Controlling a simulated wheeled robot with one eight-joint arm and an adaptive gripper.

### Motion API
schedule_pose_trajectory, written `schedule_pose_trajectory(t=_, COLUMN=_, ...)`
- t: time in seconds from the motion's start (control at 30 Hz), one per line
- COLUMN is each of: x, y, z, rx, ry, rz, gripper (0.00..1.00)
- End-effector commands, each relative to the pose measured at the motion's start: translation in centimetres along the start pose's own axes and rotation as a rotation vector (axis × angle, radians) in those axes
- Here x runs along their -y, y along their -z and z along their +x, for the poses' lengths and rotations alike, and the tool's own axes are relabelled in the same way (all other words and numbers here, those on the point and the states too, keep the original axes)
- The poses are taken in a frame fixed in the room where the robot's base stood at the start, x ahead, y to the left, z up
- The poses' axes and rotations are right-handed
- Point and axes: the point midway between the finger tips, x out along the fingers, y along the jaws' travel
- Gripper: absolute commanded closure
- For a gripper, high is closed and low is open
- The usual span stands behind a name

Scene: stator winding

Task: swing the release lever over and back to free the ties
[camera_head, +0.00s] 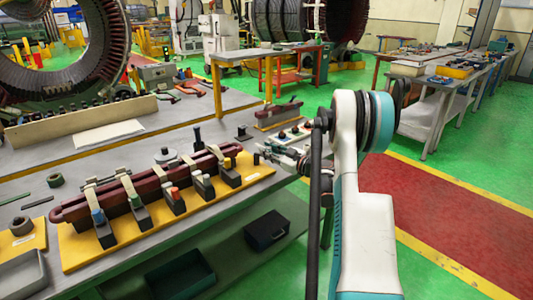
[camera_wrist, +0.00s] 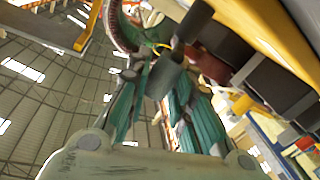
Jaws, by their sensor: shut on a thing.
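A long dark red bar (camera_head: 150,190) lies on a yellow board (camera_head: 75,262), with pale ties (camera_head: 131,190) around it at several places. Black blocks with coloured tops stand along its front edge, among them a blue one (camera_head: 97,215) and an orange one (camera_head: 174,192). My gripper (camera_head: 268,155) is at the board's right end. In the wrist view its teal-padded fingers (camera_wrist: 166,88) are shut on a dark grey lever (camera_wrist: 168,76), which slants up to the right. The lever's base is hard to make out.
A small rack (camera_head: 295,134) and a dark red piece on a block (camera_head: 278,115) stand behind my gripper. A grey tray (camera_head: 22,278) is at the front left. A large stator ring (camera_head: 100,55) stands behind. Green floor lies to the right.

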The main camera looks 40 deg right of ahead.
Motion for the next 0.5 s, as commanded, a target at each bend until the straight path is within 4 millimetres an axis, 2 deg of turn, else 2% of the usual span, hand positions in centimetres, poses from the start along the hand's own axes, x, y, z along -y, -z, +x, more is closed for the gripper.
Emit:
schedule_pose_trajectory(t=0.03, x=-0.6, y=-0.2, z=0.0, rx=-0.013, ry=0.042, rz=-0.002, gripper=1.00)
schedule_pose_trajectory(t=0.5, x=-2.5, y=-0.9, z=1.1, rx=-0.141, ry=0.452, rz=-0.001, gripper=1.00)
